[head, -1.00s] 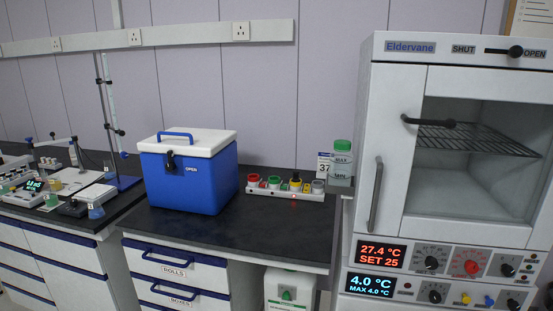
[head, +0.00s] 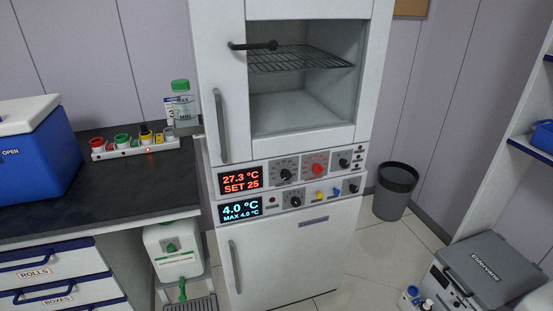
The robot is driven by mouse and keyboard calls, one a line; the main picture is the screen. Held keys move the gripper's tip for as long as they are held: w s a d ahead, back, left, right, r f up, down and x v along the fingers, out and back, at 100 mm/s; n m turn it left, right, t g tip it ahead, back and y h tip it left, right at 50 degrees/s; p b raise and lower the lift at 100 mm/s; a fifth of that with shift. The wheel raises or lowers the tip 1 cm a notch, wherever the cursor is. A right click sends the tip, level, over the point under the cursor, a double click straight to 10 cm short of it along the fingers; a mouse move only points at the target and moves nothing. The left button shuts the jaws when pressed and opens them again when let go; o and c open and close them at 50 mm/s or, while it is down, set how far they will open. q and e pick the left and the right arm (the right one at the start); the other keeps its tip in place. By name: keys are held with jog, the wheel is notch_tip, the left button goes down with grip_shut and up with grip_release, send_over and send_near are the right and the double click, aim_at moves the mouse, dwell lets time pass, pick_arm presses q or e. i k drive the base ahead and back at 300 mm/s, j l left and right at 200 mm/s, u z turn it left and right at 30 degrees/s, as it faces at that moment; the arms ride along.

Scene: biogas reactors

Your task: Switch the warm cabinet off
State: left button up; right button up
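The warm cabinet (head: 232,75) stands in the middle of the head view, with a glass window showing an empty wire shelf (head: 300,60). Its upper panel has a red display (head: 240,180) reading 27.3 °C, SET 25. Beside the display are a black knob (head: 286,175), a red knob (head: 317,170) and another black knob (head: 344,163). Small indicator dots sit at the panel's right end. Below is a blue display (head: 240,208) reading 4.0 °C, with its own knobs and a lower door (head: 290,258). Neither of my grippers is in view.
A grey bin (head: 395,192) stands right of the cabinet. A grey box (head: 490,272) is at the lower right. Floor shows between.

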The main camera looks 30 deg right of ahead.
aim_at(344, 164)
jog(key=z, duration=1.45)
